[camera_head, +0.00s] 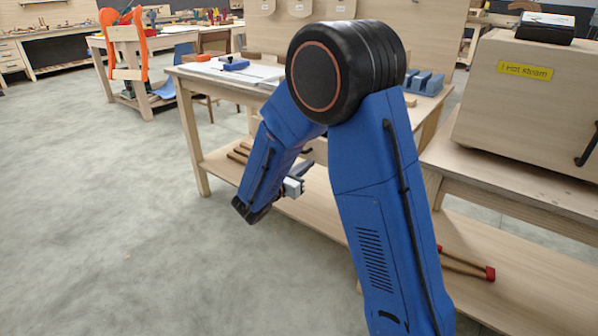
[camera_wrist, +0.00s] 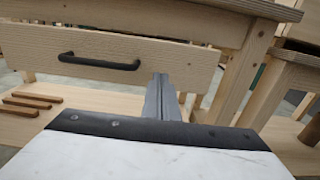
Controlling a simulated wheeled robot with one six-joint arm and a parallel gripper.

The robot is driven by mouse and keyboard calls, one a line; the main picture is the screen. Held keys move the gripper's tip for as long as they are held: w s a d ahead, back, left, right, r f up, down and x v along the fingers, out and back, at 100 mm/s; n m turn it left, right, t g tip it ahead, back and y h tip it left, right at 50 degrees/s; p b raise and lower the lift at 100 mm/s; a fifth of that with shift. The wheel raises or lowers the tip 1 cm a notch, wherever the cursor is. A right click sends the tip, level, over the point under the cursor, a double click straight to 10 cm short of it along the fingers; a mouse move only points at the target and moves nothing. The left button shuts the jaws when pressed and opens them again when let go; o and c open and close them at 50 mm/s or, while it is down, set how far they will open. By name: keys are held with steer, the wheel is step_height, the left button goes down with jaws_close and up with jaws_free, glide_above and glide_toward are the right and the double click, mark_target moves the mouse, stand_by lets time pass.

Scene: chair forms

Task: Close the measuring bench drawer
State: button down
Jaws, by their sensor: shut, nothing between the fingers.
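The measuring bench drawer (camera_wrist: 185,64) shows a pale wooden front with a black bar handle (camera_wrist: 98,62) in the wrist view. It sits below the bench top, and a gap shows along its top edge. How far it stands out is hard to tell. My gripper (camera_wrist: 161,80) is shut and empty. Its grey fingers point toward the drawer front, right of the handle; whether they touch it is unclear. In the head view my gripper (camera_head: 302,176) is beside the bench (camera_head: 185,85), and my blue arm hides most of the drawer.
A lower shelf (camera_head: 218,165) carries several brown wooden bars (camera_wrist: 32,103). On the right stands a wooden box (camera_head: 530,105) labelled "Hot steam" on another bench. Blue blocks (camera_head: 425,82) lie on the bench top. The grey floor (camera_head: 120,220) at left is clear.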

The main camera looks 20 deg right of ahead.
mark_target(323, 154)
steer(key=shift+x, duration=3.1)
steer(key=x, duration=0.4)
steer(key=shift+d, duration=0.15)
steer(key=shift+w+d+r, duration=0.1)
steer(key=shift+w, duration=0.15)
